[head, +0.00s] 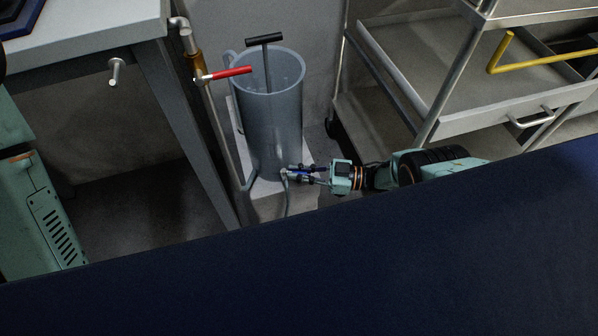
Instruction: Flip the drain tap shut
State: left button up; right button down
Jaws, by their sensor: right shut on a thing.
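A small drain tap (285,174) sits low on the front of a tall grey cylindrical vessel (275,125), with a thin hose hanging below it. A blue lever shows at the tap, between my fingers. My right gripper (300,174) reaches in from the right and is shut on this blue lever. The fingers partly hide the lever, so its exact angle is hard to tell. My left gripper is not in view.
A red-handled lever (230,73) on a pipe crosses the vessel's rim. A black T-handle (264,39) rises from inside the vessel. A metal trolley (460,122) with a yellow bar (500,55) stands to the right. A grey bench (95,35) is at the left.

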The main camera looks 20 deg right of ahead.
jog(key=shift+w+a+r, duration=0.15)
jog(key=shift+a, duration=0.05)
dwell(0.5)
jog(key=c, duration=1.9)
grip_release()
jog(key=o, duration=0.5)
jog(key=shift+d, duration=0.1)
jog(key=shift+d, duration=0.1)
